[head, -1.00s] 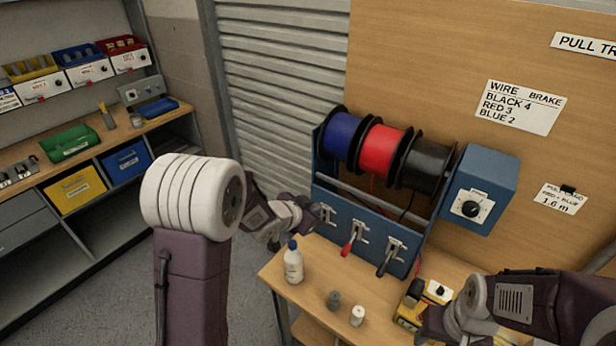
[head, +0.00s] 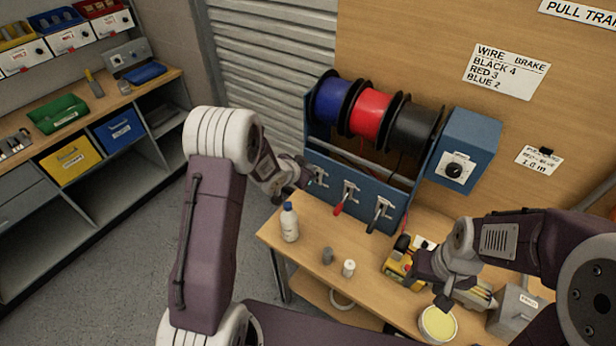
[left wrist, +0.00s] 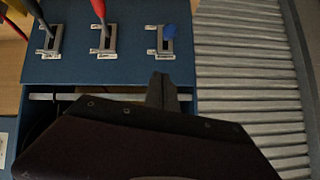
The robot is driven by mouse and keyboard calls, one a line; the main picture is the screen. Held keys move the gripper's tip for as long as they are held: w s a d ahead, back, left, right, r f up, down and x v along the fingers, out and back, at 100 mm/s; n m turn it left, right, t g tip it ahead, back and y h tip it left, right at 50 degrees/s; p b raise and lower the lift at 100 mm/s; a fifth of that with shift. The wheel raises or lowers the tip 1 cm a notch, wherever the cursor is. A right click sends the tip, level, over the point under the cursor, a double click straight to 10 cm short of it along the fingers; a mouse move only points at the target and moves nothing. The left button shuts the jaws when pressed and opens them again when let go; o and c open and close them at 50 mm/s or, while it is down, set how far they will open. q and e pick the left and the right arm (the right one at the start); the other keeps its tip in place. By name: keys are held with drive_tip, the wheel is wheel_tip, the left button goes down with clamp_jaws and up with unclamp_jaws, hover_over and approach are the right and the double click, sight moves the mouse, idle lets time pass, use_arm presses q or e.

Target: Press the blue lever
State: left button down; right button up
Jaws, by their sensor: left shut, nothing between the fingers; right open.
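The blue lever (left wrist: 170,32) shows in the left wrist view at the top right, in a metal bracket on the blue panel. In the head view its bracket (head: 319,177) is the leftmost of three, and its handle is hidden or too small to tell. My left gripper (head: 303,188) is beside that bracket in the head view. In the left wrist view the gripper (left wrist: 161,90) is shut and empty, just below the blue lever in the picture; whether they touch is unclear. My right gripper (head: 428,282) is open over the table's right side.
The red lever (head: 340,207) and black lever (head: 374,226) stand to the right of the blue one. Wire spools (head: 369,114) sit above. A white bottle (head: 289,223), two small cylinders, a yellow tool (head: 396,268) and a yellow-topped tub (head: 438,322) stand on the table (head: 310,245).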

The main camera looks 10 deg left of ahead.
use_arm(q)
drive_tip(key=f, duration=0.1)
drive_tip(key=w+f+p, duration=0.1)
drive_tip(key=f, duration=0.1)
drive_tip(key=w+f, duration=0.1)
drive_tip(key=f, duration=0.1)
drive_tip(key=shift+a, duration=0.25)
drive_tip(key=shift+s+a+f, duration=0.1)
drive_tip(key=shift+s+f, duration=0.05)
drive_tip(key=shift+f, duration=0.05)
drive_tip(key=shift+s+f, duration=0.15)
drive_tip(key=shift+s, duration=0.05)
drive_tip(key=shift+w+f, duration=0.1)
